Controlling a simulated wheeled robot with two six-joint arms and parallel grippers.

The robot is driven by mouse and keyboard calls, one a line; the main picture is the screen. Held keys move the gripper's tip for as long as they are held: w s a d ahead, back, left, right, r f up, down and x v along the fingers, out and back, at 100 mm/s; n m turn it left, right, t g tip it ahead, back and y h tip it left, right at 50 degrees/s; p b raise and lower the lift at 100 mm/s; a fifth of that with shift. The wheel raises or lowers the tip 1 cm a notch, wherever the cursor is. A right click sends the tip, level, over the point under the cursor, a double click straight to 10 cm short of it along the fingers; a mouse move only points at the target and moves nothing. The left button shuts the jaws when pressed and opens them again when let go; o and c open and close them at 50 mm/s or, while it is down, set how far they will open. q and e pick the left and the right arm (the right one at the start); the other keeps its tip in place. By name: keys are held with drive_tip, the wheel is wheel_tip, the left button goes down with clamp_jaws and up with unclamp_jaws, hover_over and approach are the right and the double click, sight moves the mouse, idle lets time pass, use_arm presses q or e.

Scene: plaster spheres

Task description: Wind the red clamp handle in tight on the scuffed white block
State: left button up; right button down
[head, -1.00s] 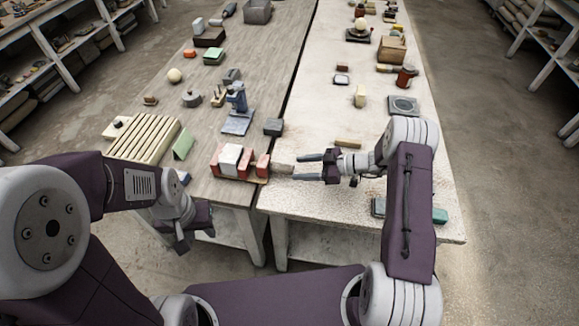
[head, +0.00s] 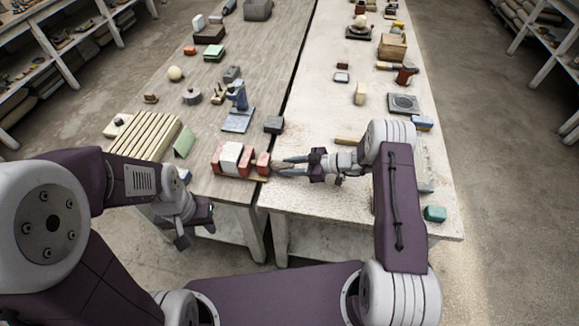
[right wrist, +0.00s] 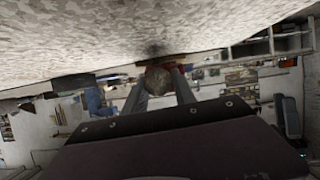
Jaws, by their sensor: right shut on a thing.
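The red clamp (head: 262,163) lies near the front right corner of the left wooden table, with the white block (head: 231,157) between its red parts. The block's scuffs are too small to make out. The clamp's grey-brown handle (right wrist: 158,82) points right, toward the pale table. My right gripper (head: 280,167) reaches in from the right and is shut on the handle, one finger on each side; its fingers (right wrist: 160,96) also show in the right wrist view. My left gripper (head: 190,232) hangs low at the left table's front edge, away from the clamp; its opening is unclear.
A slatted cream rack (head: 145,137) and a green wedge (head: 184,143) stand left of the clamp. A dark grey block (head: 274,125) is behind it. A gap runs between the two tables. A green block (head: 434,214) lies at the pale table's right edge.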

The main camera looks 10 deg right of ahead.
drive_tip(key=m+g+b, duration=0.1)
drive_tip(key=b, duration=0.3)
drive_tip(key=m+g+y+b, duration=0.1)
drive_tip(key=m+b, duration=0.1)
drive_tip(key=b, duration=0.2)
drive_tip(key=shift+w+d+f, duration=0.1)
drive_tip(key=shift+w+f, duration=0.05)
drive_tip(key=shift+f, duration=0.15)
drive_tip(key=shift+r+m+g+b, duration=0.25)
drive_tip(key=shift+m+g+b, duration=0.15)
drive_tip(key=shift+m+b, duration=0.6)
drive_tip(key=shift+y, duration=0.3)
drive_tip(key=c, duration=1)
unclamp_jaws()
drive_tip(key=b+v, duration=0.1)
drive_tip(key=v, duration=0.8)
drive_tip(key=shift+w+r+b, duration=0.1)
drive_tip(key=shift+r+b, duration=0.05)
drive_tip(key=shift+b, duration=0.2)
